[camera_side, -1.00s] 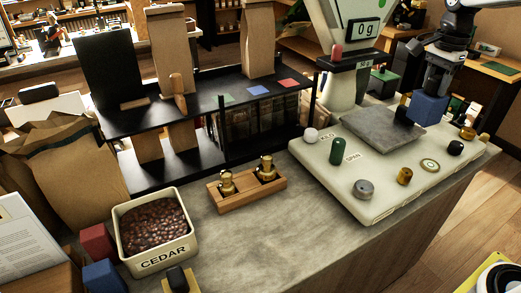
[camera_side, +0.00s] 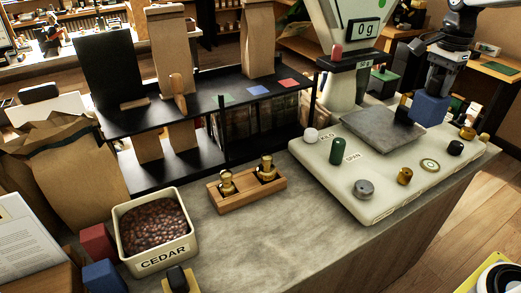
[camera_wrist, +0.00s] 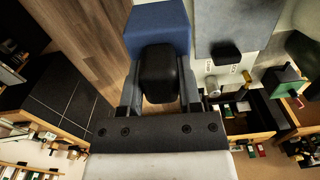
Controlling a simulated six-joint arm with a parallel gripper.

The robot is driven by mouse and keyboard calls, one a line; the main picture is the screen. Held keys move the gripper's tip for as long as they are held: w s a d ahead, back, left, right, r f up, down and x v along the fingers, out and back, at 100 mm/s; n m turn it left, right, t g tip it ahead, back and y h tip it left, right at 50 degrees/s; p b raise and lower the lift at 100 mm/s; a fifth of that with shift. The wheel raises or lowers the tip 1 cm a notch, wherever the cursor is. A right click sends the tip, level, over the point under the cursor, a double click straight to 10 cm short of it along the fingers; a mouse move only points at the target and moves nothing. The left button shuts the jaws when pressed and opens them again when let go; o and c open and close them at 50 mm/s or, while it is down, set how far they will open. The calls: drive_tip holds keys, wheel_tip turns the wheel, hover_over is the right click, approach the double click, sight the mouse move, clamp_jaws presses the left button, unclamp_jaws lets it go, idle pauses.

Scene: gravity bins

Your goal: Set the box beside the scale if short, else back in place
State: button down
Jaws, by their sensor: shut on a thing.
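My gripper (camera_side: 438,88) is shut on the black grip of a blue box (camera_side: 430,110), at the far right side of the scale's grey pan (camera_side: 380,131). In the wrist view the black grip (camera_wrist: 158,75) is between my fingers, and the blue box (camera_wrist: 158,28) is beyond it. The box looks beside the pan (camera_wrist: 238,22), apart from it. Whether it touches a surface below cannot be told. The scale's display (camera_side: 367,30) reads 0 g. The pan looks empty.
Several knobs and weights stand on the pale scale base (camera_side: 345,191). A wooden block with brass weights (camera_side: 247,190), a CEDAR bean bin (camera_side: 156,263), and red (camera_side: 98,242) and blue (camera_side: 103,276) boxes stand left. A black shelf (camera_side: 200,103) carries paper bags. The counter's middle front is clear.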

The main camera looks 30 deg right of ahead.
drive_tip(key=a+f, duration=0.5)
drive_tip(key=a, duration=0.7)
drive_tip(key=w+a+f, duration=0.1)
drive_tip(key=a+f, duration=0.4)
drive_tip(key=a, duration=0.7)
drive_tip(key=w+a+f, duration=0.1)
drive_tip(key=a+f, duration=0.4)
drive_tip(key=a, duration=0.7)
drive_tip(key=shift+w+a+f, duration=0.15)
drive_tip(key=shift+w+f, duration=0.05)
drive_tip(key=shift+f, duration=0.15)
drive_tip(key=shift+f, duration=0.15)
drive_tip(key=shift+f, duration=2.8)
drive_tip(key=shift+f, duration=0.5)
drive_tip(key=shift+c, duration=1)
unclamp_jaws()
